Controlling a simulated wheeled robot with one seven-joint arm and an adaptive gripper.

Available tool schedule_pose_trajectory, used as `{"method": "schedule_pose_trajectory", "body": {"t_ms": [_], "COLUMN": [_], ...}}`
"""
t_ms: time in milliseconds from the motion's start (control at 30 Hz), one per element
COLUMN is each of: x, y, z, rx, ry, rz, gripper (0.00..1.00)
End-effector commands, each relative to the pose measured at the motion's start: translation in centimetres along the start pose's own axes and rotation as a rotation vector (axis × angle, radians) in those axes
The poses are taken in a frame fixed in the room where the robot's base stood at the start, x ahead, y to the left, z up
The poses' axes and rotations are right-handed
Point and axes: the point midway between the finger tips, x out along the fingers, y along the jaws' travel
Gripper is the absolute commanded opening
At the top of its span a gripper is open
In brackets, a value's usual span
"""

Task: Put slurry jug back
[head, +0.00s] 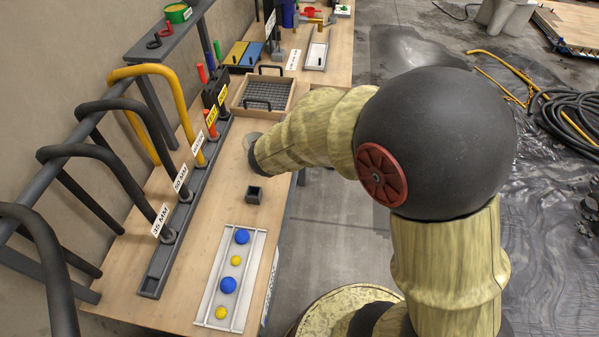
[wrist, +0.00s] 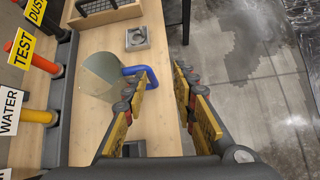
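A grey-green jug (wrist: 98,72) with a blue handle (wrist: 136,71) is on the wooden bench in the wrist view, left of my fingers. Its contents and exact tilt are hard to tell. My gripper (wrist: 161,78) is open, with its two yellow-padded fingers apart. The left fingertip overlaps the handle in the picture, and the handle's outer bend shows in the gap between the fingers; contact cannot be told. In the head view my arm hides the gripper and most of the jug; only a grey edge shows at the arm's end.
A grey square holder (wrist: 138,38) lies beyond the jug. A small dark open box (head: 254,194) stands nearer. A tray with blue and yellow balls (head: 210,303) is at the bench front. Labelled hoses (head: 166,236) line the left; a mesh-bottomed tray (head: 265,94) is behind.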

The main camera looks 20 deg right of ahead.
Motion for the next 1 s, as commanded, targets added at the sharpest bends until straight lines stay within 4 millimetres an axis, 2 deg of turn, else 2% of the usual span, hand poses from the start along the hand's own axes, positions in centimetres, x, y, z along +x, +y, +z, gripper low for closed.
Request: {"method": "schedule_pose_trajectory", "body": {"t_ms": [33,133,200,333,500,700,833,1000], "x": [-1.6,-5.1,-7.8,-12.6,-18.7,-25.4,-28.4,-30.1], "y": [-0.9,-3.7,-5.8,-9.2,-12.2,-12.9,-12.3,-11.8], "z": [1.6,3.9,4.8,5.0,2.8,-1.3,-3.4,-4.7], "rx": [0.119,0.431,0.660,1.078,1.604,2.136,2.350,2.468], "ry": [-0.018,-0.036,-0.042,-0.030,0.038,0.199,0.307,0.382], "rz": [-0.015,-0.063,-0.094,-0.151,-0.223,-0.322,-0.384,-0.431], "gripper": [0.27,0.27,0.27,0.27,0.27,0.27,0.27,0.27]}}
